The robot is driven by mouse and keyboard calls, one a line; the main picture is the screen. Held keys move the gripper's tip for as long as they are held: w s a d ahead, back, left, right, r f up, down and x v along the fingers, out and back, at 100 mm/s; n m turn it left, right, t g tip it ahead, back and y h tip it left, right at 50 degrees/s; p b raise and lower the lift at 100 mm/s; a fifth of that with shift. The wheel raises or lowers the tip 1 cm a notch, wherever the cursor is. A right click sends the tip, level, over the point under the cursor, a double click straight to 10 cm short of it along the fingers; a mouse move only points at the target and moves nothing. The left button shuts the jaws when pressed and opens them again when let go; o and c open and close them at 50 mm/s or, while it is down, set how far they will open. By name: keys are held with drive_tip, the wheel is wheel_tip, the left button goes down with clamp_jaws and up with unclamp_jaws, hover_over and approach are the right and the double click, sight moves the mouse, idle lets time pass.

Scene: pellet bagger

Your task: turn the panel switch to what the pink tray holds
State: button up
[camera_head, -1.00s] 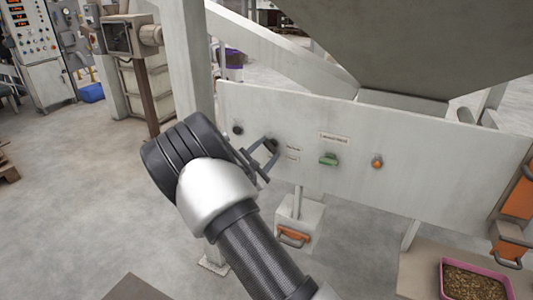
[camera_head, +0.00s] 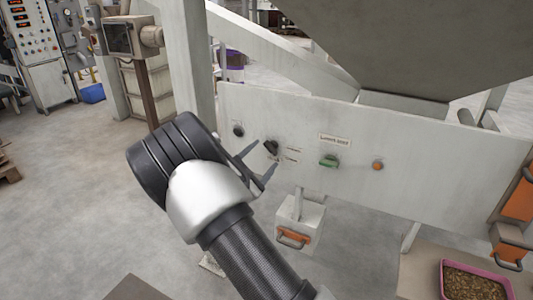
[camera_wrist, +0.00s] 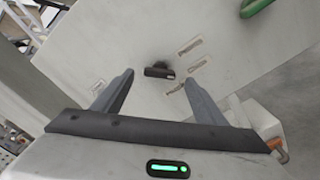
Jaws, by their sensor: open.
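The white panel (camera_head: 430,165) carries a black switch knob (camera_head: 271,147) with small labels (camera_head: 292,155) beside it. The label text is too small to read. In the wrist view the black knob (camera_wrist: 159,70) lies ahead, between and beyond the fingertips. My gripper (camera_head: 262,163) is open and empty, apart from the knob, just below and left of it in the head view. The pink tray (camera_head: 447,289) stands at the lower right and holds brown-gold granular pellets (camera_head: 475,283).
The panel also has a black knob (camera_head: 238,130) at left, a green switch (camera_head: 329,161) and an orange button (camera_head: 378,165). A white box with an orange handle (camera_head: 293,239) is below the panel. A grey hopper (camera_head: 430,45) overhangs it.

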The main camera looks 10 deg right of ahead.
drive_tip(key=p+v, duration=0.1)
drive_tip(key=v, duration=1.3)
